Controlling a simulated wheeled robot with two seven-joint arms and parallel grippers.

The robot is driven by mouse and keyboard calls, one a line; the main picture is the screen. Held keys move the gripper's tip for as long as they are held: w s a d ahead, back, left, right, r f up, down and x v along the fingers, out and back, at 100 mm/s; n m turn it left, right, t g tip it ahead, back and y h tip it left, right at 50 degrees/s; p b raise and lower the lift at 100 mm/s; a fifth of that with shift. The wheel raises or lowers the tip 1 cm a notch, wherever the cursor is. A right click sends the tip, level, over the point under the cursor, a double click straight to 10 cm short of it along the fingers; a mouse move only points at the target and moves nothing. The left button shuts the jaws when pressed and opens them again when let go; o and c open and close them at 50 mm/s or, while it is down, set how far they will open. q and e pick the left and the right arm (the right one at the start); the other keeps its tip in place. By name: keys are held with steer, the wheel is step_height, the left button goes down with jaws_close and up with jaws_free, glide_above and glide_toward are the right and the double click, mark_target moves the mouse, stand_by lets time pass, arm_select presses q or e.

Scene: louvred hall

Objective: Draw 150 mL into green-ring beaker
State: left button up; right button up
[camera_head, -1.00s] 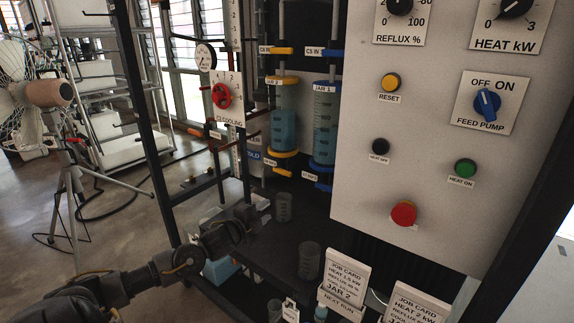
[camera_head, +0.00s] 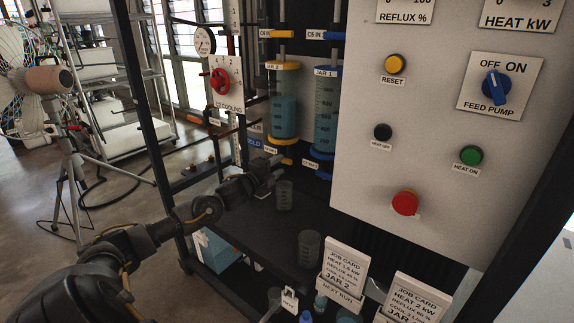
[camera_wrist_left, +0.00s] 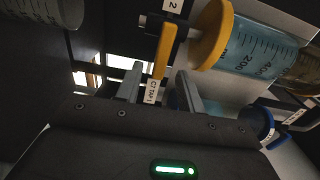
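Two clear beakers stand on the dark bench: one (camera_head: 284,196) below the jars, one (camera_head: 308,248) nearer me. I cannot make out a green ring on either. The yellow-capped jar (camera_head: 284,88) and blue-capped Jar 1 (camera_head: 325,110) hold bluish liquid. The yellow tap handle (camera_head: 287,161) is below the yellow-capped jar. My left gripper (camera_head: 272,170) is beside it, above and left of the farther beaker. In the left wrist view, the gripper (camera_wrist_left: 160,80) is open and empty, with the yellow handle (camera_wrist_left: 163,50) just beyond its fingertips. My right gripper is out of view.
The control panel (camera_head: 430,130) with knobs and buttons fills the right. Job cards (camera_head: 345,272) stand at the front right. A red cooling valve (camera_head: 220,80) and pipes are left of the jars. A beaker (camera_wrist_left: 40,18) shows at the wrist view's upper left.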

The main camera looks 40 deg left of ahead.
mark_target(285, 162)
arm_select(q)
steer(key=shift+w+b, duration=0.3)
steer(key=shift+w, duration=0.95)
steer(key=shift+w+f, duration=0.1)
steer(key=shift+w, duration=0.9)
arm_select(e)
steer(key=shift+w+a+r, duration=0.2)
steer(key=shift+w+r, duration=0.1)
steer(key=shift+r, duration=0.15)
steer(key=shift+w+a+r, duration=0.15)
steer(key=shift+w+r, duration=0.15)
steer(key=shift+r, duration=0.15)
arm_select(q)
jaws_close()
